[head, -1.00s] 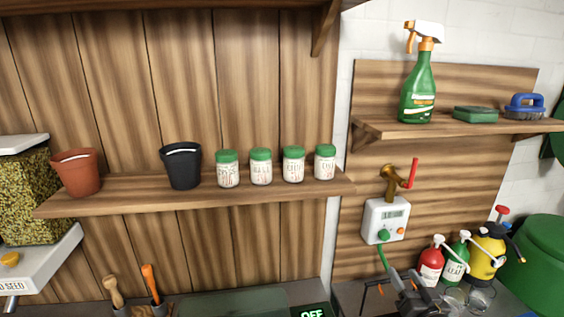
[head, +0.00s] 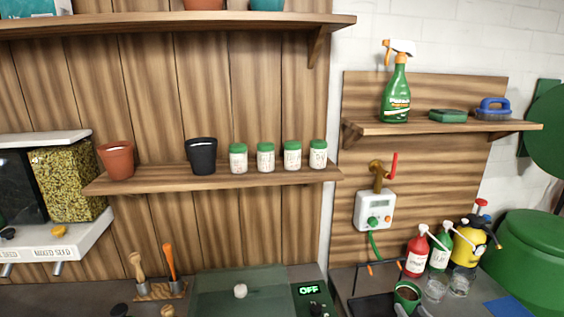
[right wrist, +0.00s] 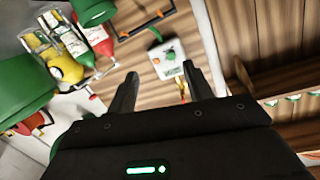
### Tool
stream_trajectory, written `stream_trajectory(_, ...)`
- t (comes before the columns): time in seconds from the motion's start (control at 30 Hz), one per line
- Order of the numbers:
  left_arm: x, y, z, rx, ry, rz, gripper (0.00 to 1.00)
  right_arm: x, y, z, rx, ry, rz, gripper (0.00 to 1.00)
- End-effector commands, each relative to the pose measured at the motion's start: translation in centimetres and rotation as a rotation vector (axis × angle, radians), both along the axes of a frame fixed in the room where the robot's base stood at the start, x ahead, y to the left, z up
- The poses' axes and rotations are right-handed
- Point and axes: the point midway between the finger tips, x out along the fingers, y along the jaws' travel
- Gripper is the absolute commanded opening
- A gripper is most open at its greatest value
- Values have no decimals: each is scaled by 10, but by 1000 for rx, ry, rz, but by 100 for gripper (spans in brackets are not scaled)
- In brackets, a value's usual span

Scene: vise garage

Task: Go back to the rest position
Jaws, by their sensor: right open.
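My right gripper (right wrist: 158,85) shows in the right wrist view with its two dark fingers spread apart and nothing between them. Beyond the fingers in that view is the white control box (right wrist: 167,59) with its green knob. In the head view the right gripper is hardly visible; at most a small part shows at the bottom edge. My left gripper is not in view.
The head view shows a wall shelf (head: 215,180) with pots and jars, and a right shelf (head: 440,127) with a spray bottle (head: 396,95). Several bottles, including a red one (head: 416,257), stand below beside a green bin (head: 530,255).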

Motion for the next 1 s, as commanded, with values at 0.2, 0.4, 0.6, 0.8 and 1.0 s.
stream_trajectory(0.2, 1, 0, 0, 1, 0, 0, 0, -44, 16, -46, -75, 214, 0, 51)
stream_trajectory(0.4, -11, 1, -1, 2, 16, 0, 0, -109, 31, -90, -163, 472, 23, 51)
stream_trajectory(0.6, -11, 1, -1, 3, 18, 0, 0, -181, 48, -122, -240, 727, 87, 51)
stream_trajectory(0.8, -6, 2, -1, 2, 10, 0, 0, -244, 62, -136, -288, 933, 159, 51)
stream_trajectory(1.0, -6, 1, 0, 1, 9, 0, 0, -303, 74, -140, -317, 1108, 246, 51)
